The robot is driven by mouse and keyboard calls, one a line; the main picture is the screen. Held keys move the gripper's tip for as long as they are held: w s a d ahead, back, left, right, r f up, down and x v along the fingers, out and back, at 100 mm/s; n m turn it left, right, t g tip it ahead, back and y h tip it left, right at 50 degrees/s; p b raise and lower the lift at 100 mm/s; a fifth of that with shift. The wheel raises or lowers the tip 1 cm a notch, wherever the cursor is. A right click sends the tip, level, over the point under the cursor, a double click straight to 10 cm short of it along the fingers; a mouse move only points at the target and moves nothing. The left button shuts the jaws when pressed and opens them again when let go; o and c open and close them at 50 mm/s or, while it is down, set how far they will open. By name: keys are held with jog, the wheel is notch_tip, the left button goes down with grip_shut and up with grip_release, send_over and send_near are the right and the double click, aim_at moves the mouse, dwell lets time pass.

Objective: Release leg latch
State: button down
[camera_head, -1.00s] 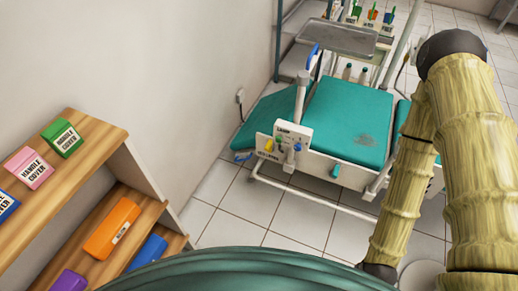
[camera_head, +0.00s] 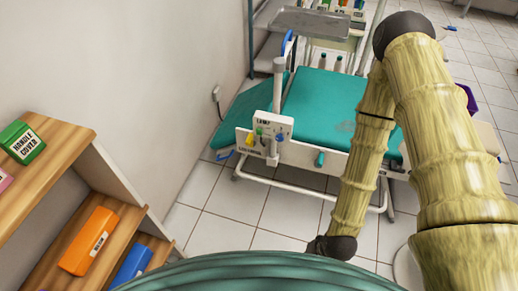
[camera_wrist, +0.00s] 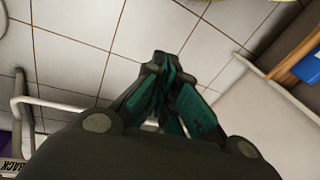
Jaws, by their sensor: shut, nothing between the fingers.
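The portable dental chair (camera_head: 322,105) with teal cushions stands ahead in the head view. A white control panel (camera_head: 271,124) on its near side carries small yellow, green and blue controls. A teal knob (camera_head: 320,159) sits on the chair's near frame, and a blue part (camera_head: 223,154) shows at the left end. The small lettering is hard to read, so I cannot tell which part is the leg latch. My gripper (camera_wrist: 165,62) is shut and empty in the wrist view, above the tiled floor and apart from the chair.
A wooden shelf (camera_head: 125,205) with labelled boxes, including a green one (camera_head: 22,142) and an orange one (camera_head: 89,240), stands at left. A metal tray (camera_head: 310,22) stands over the chair. Tiled floor (camera_head: 230,235) is clear before the chair. A white tube frame (camera_wrist: 40,101) shows in the wrist view.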

jog(key=w+a+f+m+t+y+b, duration=0.2)
jog(key=w+a+f+t+b, duration=0.1)
jog(key=w+a+b, duration=0.5)
jog(key=w+a+f+m+t+y+b, duration=0.25)
jog(key=w+a+f+b, duration=0.35)
jog(key=w, duration=0.5)
jog(key=w+d+r+m+t+b, duration=0.1)
jog(key=w+r+t+b, duration=0.3)
jog(key=w, duration=0.6)
jog(key=w+d+r+m+t+b, duration=0.1)
jog(key=w+r+m+t+b, duration=0.3)
jog(key=w+r+b, duration=0.3)
jog(key=w+y+b, duration=0.1)
jog(key=w+b, duration=0.2)
jog(key=b, duration=0.1)
jog(key=shift+d+r, duration=0.35)
jog(key=shift+r, duration=0.05)
jog(key=shift+f, duration=0.1)
jog(key=b+x, duration=0.3)
jog(key=x, duration=0.7)
jog(key=shift+r, duration=0.25)
